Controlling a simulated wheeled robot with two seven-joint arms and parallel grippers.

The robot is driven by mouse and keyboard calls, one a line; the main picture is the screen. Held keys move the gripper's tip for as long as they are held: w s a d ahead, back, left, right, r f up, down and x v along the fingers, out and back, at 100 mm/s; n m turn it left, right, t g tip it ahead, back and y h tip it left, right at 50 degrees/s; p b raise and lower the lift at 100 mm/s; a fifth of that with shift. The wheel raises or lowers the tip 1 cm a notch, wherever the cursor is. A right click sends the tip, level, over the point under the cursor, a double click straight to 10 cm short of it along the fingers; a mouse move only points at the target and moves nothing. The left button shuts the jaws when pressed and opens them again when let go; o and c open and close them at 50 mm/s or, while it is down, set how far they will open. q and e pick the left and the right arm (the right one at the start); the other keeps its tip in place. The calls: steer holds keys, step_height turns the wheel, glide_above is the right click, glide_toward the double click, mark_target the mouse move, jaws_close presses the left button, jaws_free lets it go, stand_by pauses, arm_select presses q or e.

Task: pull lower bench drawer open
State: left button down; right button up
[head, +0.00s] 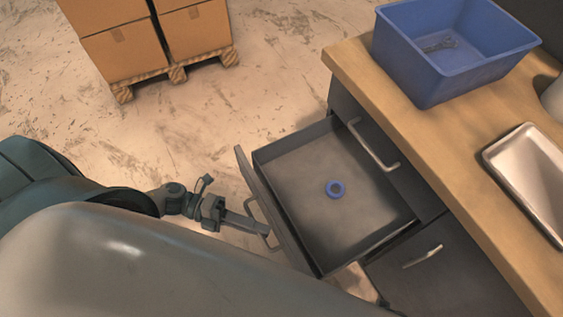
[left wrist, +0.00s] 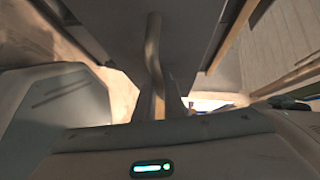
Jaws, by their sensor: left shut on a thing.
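In the left wrist view the handle (left wrist: 154,55) runs down between my fingers, whose tips are mostly hidden. My right gripper is not in view.
The wooden bench top (head: 400,113) carries a blue bin (head: 436,84) with small metal parts and a metal tray (head: 535,178). Cardboard boxes (head: 124,50) stand on a pallet at the back left. The floor between the boxes and the drawer is clear.

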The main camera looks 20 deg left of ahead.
arm_select(q)
steer(key=s+a, duration=0.1)
steer(key=s, duration=0.1)
steer(key=s+a, duration=0.1)
steer(key=shift+s+a, duration=0.35)
steer(key=shift+s, duration=0.05)
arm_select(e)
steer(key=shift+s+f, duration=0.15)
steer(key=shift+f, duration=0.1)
arm_select(q)
steer(key=c, duration=1.8)
jaws_free()
steer(key=shift+c, duration=0.2)
